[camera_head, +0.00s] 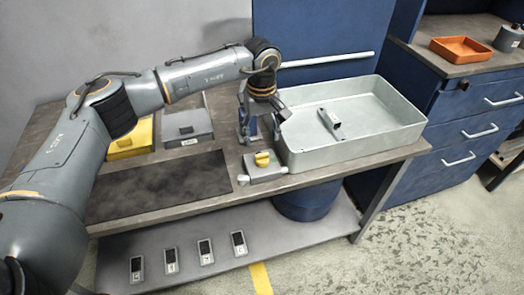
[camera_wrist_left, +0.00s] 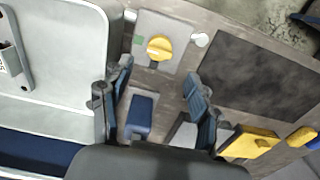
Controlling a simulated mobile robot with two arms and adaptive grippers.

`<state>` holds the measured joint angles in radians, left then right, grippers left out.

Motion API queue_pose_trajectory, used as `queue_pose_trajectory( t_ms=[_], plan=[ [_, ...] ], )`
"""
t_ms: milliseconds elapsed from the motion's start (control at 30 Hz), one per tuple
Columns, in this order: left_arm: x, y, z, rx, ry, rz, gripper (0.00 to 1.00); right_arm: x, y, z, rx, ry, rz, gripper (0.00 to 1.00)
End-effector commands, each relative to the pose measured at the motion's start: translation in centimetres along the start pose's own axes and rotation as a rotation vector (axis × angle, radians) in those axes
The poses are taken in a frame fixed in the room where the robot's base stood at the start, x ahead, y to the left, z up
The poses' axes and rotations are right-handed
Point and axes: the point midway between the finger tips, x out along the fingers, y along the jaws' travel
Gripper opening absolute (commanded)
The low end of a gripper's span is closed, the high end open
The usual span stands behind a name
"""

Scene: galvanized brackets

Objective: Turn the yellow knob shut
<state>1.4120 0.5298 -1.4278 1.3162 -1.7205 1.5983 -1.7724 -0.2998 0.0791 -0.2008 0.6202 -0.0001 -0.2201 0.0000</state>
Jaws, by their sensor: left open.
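The yellow knob (camera_head: 262,159) sits on a small grey plate (camera_head: 275,173) on the workbench, just in front of the grey basin's left end. In the left wrist view, the knob (camera_wrist_left: 159,47) is a round yellow disc with a raised bar across it. A green mark (camera_wrist_left: 139,40) is on the plate beside it. My left gripper (camera_head: 265,126) is open above the bench, a little behind the knob. In the left wrist view, its two fingers (camera_wrist_left: 158,70) stand apart with the knob beyond their tips, not touching it. My right gripper is not in view.
The grey basin (camera_head: 350,152) holds a grey part (camera_head: 330,123). A blue-topped block (camera_wrist_left: 140,113) stands near the left fingers. A dark mat (camera_head: 160,187), a grey box (camera_head: 187,126) and a yellow box (camera_head: 131,141) lie left. An orange tray (camera_head: 460,49) is far right.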

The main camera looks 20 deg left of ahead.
Motion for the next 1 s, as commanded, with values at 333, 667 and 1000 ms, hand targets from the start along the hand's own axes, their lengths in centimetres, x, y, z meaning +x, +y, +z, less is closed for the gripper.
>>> queue_pose_trajectory(
  t_ms=[333, 667, 1000],
  plan=[
    [6.3, 0.1, 0.1, -0.001, -0.002, 0.000, 0.61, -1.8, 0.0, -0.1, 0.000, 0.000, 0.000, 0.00],
    [7.9, 0.1, 0.1, 0.000, -0.001, 0.002, 0.61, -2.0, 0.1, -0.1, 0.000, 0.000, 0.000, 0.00],
    [7.9, 0.1, 0.1, -0.001, -0.001, 0.002, 0.23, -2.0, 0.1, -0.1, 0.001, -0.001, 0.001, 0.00]
  ],
)
